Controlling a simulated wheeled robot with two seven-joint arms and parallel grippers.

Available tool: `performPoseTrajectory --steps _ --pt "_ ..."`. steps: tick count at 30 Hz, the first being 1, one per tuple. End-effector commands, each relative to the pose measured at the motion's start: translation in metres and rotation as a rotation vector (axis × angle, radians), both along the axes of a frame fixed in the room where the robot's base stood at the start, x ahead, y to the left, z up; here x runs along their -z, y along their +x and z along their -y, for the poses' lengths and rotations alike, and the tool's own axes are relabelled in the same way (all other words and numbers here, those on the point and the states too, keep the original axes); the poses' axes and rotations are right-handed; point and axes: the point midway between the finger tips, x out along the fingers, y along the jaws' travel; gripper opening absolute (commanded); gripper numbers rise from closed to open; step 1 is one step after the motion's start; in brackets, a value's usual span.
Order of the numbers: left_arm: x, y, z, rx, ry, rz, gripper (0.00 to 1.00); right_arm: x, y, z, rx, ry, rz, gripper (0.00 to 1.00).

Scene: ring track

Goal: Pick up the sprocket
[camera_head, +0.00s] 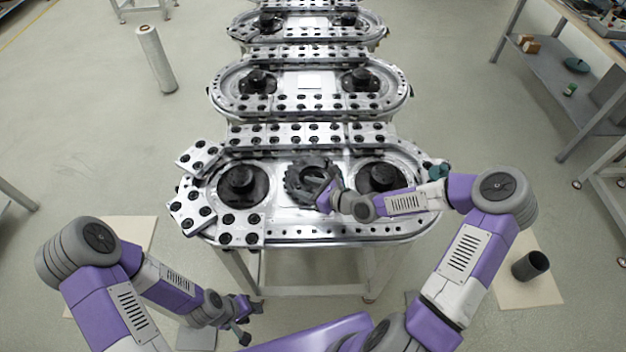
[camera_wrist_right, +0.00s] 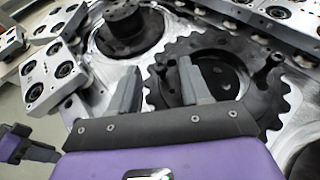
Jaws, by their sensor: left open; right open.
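The sprocket (camera_head: 303,174) is a dark toothed ring lying flat in the middle of the nearest metal track, between two black hubs. In the right wrist view the sprocket (camera_wrist_right: 262,78) fills the right side, partly hidden by a finger. My right gripper (camera_head: 327,194) is open at the sprocket's near right edge. In the wrist view its fingers (camera_wrist_right: 157,75) are apart, one overlapping the sprocket's toothed rim and the other just outside it. I cannot tell whether they touch it. My left gripper (camera_head: 243,318) is open and empty, low in front of the track.
The left hub (camera_head: 242,183) and right hub (camera_head: 381,178) stand close on both sides of the sprocket. Loose link plates (camera_head: 192,207) stick out at the track's left end. More tracks stand behind. A black cylinder (camera_head: 530,266) sits on a mat at the right. The floor at the left is mostly clear.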

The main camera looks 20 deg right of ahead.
Motion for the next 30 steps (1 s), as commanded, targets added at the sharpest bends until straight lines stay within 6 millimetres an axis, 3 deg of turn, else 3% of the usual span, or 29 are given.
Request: performPoseTrajectory --steps 11,21,30 --pt "0.0019 0.0000 0.0001 0.000 0.000 0.000 0.43 0.0037 0.0073 -0.0054 0.001 0.000 0.000 0.47" --pt "0.0019 0.0000 0.0001 0.000 0.000 0.000 0.43 0.0036 0.0071 -0.0053 0.000 0.000 0.000 0.00" --pt "0.0019 0.0000 0.0001 0.000 0.000 0.000 0.43 0.0036 0.0070 -0.0053 0.000 -0.001 -0.001 0.00"
